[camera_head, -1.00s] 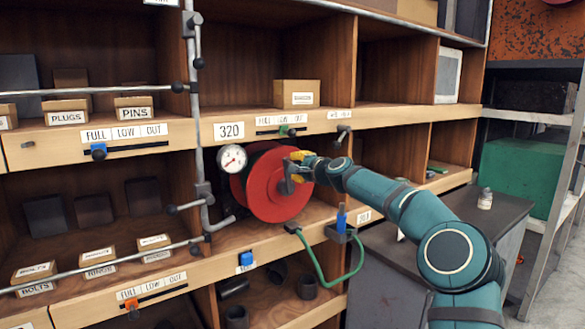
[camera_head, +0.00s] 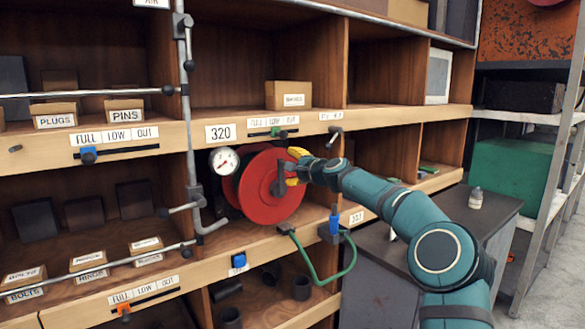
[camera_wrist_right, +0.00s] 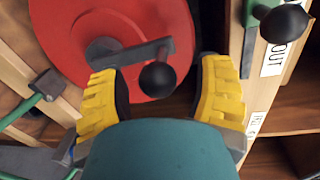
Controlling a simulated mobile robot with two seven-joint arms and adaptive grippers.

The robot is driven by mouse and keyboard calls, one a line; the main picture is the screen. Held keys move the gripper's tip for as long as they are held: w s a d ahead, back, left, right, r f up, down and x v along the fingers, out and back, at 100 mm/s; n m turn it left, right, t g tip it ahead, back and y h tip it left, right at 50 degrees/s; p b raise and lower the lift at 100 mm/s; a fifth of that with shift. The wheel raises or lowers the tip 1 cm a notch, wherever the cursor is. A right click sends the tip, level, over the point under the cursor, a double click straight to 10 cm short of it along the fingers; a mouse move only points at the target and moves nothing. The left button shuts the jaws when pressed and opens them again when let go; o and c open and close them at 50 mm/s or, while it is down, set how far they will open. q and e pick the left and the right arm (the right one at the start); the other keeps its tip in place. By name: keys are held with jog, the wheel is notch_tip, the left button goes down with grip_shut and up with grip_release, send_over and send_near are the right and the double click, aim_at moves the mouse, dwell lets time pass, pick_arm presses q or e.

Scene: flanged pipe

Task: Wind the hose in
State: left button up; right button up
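The red hose reel (camera_head: 262,200) stands upright in the middle bay, and its disc fills the upper left of the right wrist view (camera_wrist_right: 90,20). A grey crank arm (camera_wrist_right: 135,54) with a black knob (camera_wrist_right: 157,80) sits on its face. My right gripper (camera_head: 291,168) is at the crank. In the wrist view its yellow fingers (camera_wrist_right: 160,98) are apart, one on each side of the knob, with gaps visible. My left gripper is out of view.
A pressure gauge (camera_head: 224,160) and a grey vertical pipe (camera_head: 190,110) stand left of the reel. A green slider with a black knob (camera_wrist_right: 283,24) projects close to the right finger in the wrist view. A grey cabinet (camera_head: 385,275) stands right of the hose.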

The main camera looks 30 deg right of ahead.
jog(key=s+r, duration=0.1)
jog(key=s, duration=1)
jog(key=shift+s+d+r, duration=0.15)
jog(key=shift+s+d, duration=0.25)
jog(key=shift+d, duration=0.05)
dwell(0.5)
